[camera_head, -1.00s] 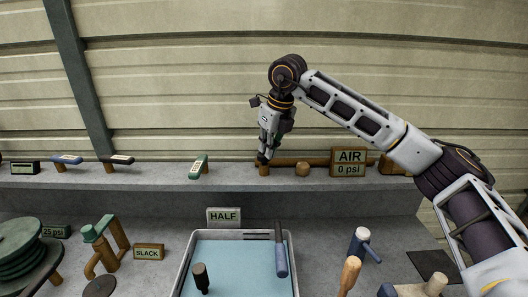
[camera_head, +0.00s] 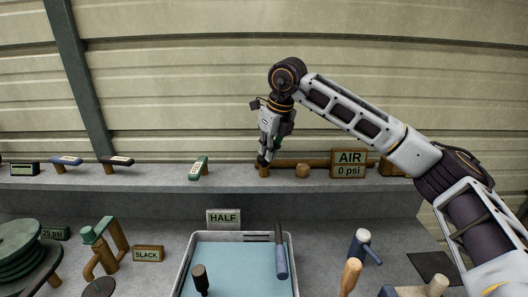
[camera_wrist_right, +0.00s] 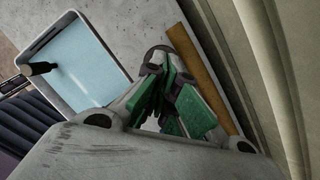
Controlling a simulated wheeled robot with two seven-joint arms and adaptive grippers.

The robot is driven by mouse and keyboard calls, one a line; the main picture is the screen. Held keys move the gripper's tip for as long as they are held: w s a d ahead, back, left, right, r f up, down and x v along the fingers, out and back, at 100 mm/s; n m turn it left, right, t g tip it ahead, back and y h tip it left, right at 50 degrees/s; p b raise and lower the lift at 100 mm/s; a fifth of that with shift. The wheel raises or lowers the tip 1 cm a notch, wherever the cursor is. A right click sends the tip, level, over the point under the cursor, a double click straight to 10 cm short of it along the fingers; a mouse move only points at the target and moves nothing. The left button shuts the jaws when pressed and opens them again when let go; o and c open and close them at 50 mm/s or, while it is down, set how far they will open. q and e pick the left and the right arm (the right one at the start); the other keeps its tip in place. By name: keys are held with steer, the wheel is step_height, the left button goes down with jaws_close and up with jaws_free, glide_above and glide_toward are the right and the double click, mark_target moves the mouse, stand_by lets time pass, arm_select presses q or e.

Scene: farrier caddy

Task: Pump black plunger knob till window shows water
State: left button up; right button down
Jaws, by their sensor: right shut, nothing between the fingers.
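The window is a wooden sign (camera_head: 349,163) on the grey ledge that reads AIR 0 psi. A brown pipe with a round fitting (camera_head: 303,170) runs from it to a short brown post (camera_head: 264,171). My right gripper (camera_head: 264,160) points down with its fingertips right at the top of this post. It is shut with nothing between its fingers. Its green-padded fingers show together in the right wrist view (camera_wrist_right: 178,105). I cannot make out the black plunger knob; the fingers may hide it. My left gripper is not in view.
A tray (camera_head: 238,235) with a blue floor holds dark-headed tools, beside a HALF sign (camera_head: 223,216). A SLACK sign (camera_head: 149,253), a green hose reel (camera_head: 30,249) and a mallet (camera_head: 362,241) stand on the lower bench.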

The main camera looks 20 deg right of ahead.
steer(key=shift+r+p, duration=1.3)
steer(key=shift+r, duration=0.75)
steer(key=shift+f, duration=0.3)
steer(key=shift+f+b, duration=1.5)
steer(key=shift+f, duration=0.55)
steer(key=shift+r, duration=0.2)
steer(key=shift+r+p, duration=1.6)
steer(key=shift+r, duration=0.55)
steer(key=shift+f, duration=0.2)
